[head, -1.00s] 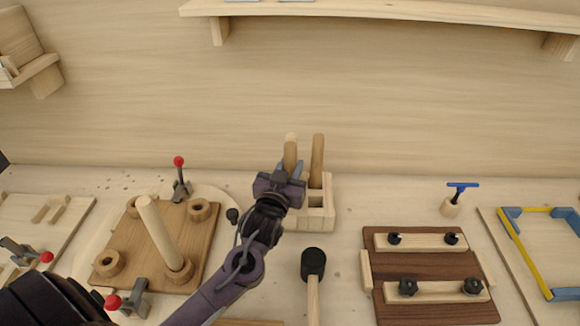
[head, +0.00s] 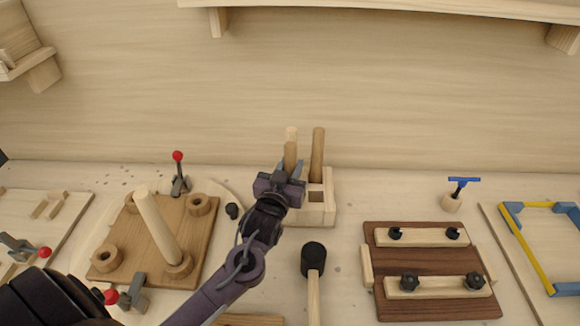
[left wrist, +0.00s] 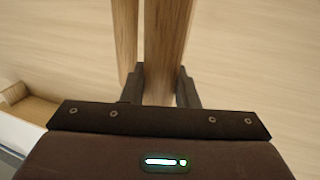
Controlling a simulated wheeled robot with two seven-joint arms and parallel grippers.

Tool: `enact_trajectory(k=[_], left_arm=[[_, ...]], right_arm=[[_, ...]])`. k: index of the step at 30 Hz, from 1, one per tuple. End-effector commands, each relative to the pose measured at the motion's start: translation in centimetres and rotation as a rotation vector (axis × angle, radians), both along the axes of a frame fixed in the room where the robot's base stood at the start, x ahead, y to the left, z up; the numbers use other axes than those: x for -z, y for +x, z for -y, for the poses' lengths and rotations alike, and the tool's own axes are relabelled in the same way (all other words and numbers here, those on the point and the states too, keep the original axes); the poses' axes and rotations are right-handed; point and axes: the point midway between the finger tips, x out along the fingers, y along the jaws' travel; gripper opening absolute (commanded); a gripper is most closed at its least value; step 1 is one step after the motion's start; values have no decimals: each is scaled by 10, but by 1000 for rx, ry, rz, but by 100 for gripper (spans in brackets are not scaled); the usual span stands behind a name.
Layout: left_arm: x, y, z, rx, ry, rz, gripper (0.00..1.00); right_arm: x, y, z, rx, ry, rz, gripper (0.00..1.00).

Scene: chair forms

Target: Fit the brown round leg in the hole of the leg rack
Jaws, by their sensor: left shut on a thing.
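My left gripper (head: 290,170) is shut on a brown round leg (head: 290,153), held about upright over the left part of the pale leg rack (head: 318,215). In the left wrist view the same leg (left wrist: 167,40) stands between the two fingers (left wrist: 160,88). Its lower end is hidden by my gripper, so I cannot tell whether it is in a hole. Another brown leg (head: 317,152) stands upright in the rack to the right. My right gripper is not in view.
A brown board with a tilted pale leg (head: 157,225) and red-knobbed clamps lies at left. A black-headed mallet (head: 313,258) lies in front of the rack. A dark clamping board (head: 430,270) lies at right. The wall is behind.

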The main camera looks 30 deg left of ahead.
Motion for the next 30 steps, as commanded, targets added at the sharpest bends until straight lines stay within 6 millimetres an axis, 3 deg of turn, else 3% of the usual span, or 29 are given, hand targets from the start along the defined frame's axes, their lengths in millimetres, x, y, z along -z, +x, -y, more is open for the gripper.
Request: enact_trajectory(k=[9, 10, 15, 24, 30], left_arm=[[5, 0, 0, 0, 0, 0, 2], [5, 0, 0, 0, 0, 0, 30], [5, 0, 0, 0, 0, 0, 52], [6, -2, 0, 0, 0, -2, 52], [9, -27, 5, 1, -2, -3, 52]], right_arm=[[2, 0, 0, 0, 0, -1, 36], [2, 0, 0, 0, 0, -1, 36], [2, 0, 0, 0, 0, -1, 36], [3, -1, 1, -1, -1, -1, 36], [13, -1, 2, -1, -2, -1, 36]])
